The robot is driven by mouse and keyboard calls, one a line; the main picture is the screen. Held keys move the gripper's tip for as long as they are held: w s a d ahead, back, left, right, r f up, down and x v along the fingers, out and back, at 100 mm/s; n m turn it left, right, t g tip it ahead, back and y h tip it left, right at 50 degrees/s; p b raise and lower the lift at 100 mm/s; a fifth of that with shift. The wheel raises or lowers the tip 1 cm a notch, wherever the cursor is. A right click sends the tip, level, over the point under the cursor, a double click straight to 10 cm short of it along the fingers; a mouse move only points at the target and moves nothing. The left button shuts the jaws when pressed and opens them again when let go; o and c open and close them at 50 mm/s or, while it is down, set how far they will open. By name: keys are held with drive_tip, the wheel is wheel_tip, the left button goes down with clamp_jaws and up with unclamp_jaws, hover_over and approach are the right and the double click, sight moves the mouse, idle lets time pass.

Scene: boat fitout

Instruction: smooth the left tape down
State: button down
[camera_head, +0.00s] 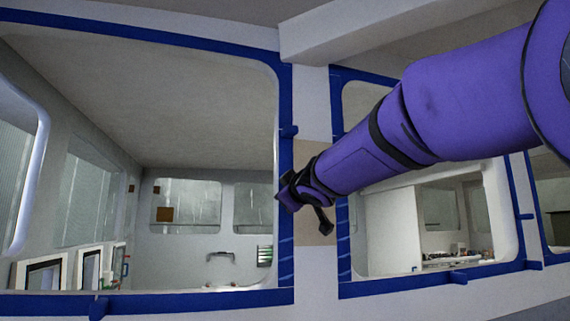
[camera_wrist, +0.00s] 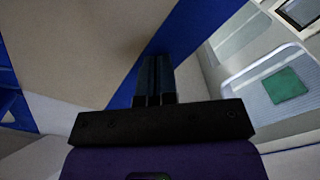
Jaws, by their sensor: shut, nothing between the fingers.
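Blue tape runs around the left window. Its right-hand upright strip, the left tape (camera_head: 286,255), lies beside the pillar between the two windows, with pale slanting marks on its lower part. My gripper (camera_head: 284,196) is at this strip, about halfway down, and hides part of it. In the wrist view my gripper (camera_wrist: 154,62) is shut and empty, its dark fingers lying over the blue tape (camera_wrist: 188,32), which slants across the picture. I cannot tell whether the fingertips touch the tape.
A tan panel (camera_head: 313,160) on the pillar lies right of the tape. A second blue-taped upright (camera_head: 343,255) edges the right window, behind my arm. Small blue tabs (camera_head: 289,131) stick out from the frames. A green patch (camera_wrist: 285,85) shows beyond the window.

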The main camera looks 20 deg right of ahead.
sight(286, 219)
drive_tip(key=shift+f, duration=0.75)
drive_tip(key=shift+s, duration=0.15)
drive_tip(key=shift+f, duration=0.1)
drive_tip(key=shift+f, duration=1.55)
drive_tip(key=shift+w+f, duration=0.25)
drive_tip(key=shift+f, duration=0.45)
drive_tip(key=shift+s, duration=0.1)
